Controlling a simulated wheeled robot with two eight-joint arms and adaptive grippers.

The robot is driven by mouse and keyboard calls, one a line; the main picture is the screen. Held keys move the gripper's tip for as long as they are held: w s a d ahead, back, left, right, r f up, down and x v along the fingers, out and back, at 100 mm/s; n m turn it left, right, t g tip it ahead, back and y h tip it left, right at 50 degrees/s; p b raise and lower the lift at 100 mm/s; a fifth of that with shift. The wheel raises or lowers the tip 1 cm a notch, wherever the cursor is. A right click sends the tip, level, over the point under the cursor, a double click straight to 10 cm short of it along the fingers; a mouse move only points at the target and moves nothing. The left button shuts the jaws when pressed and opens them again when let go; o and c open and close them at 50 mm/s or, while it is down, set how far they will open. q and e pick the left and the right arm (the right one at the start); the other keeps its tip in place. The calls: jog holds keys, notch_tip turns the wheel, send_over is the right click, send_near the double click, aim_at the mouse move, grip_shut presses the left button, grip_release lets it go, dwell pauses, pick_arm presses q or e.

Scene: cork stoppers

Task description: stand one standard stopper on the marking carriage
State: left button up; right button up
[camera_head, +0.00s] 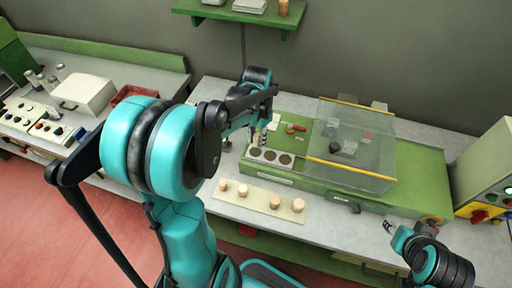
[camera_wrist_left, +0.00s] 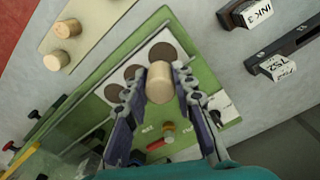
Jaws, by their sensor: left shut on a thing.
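My left gripper (camera_wrist_left: 160,90) is shut on a pale cork stopper (camera_wrist_left: 159,82), held between its two fingers. In the left wrist view the stopper appears over the white marking carriage (camera_wrist_left: 150,66), close to its dark round spots; I cannot tell whether it touches. In the head view the left gripper (camera_head: 258,134) is just behind the carriage (camera_head: 268,163), a white plate with three dark discs, and the held stopper is hard to make out. My right gripper (camera_head: 389,227) is low at the right, small, its jaw state unclear.
Several stoppers of differing width stand on a cream board (camera_head: 252,197) in front of the carriage. A clear cover (camera_head: 350,140) with yellow edges stands over the green machine (camera_head: 410,165). INK 3 (camera_wrist_left: 257,13) and TS2 (camera_wrist_left: 278,66) labelled parts lie near the gripper.

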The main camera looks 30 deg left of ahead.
aim_at(255, 146)
pick_arm(q)
jog(key=shift+s+a+f, duration=0.1)
jog(key=shift+a+f, duration=0.2)
jog(key=shift+f, duration=0.1)
notch_tip(255, 146, down, 4)
jog(key=shift+r+b, duration=0.15)
jog(key=shift+b, duration=0.55)
jog(key=shift+r, duration=0.1)
jog(key=o, duration=0.7)
jog(key=shift+f, duration=0.2)
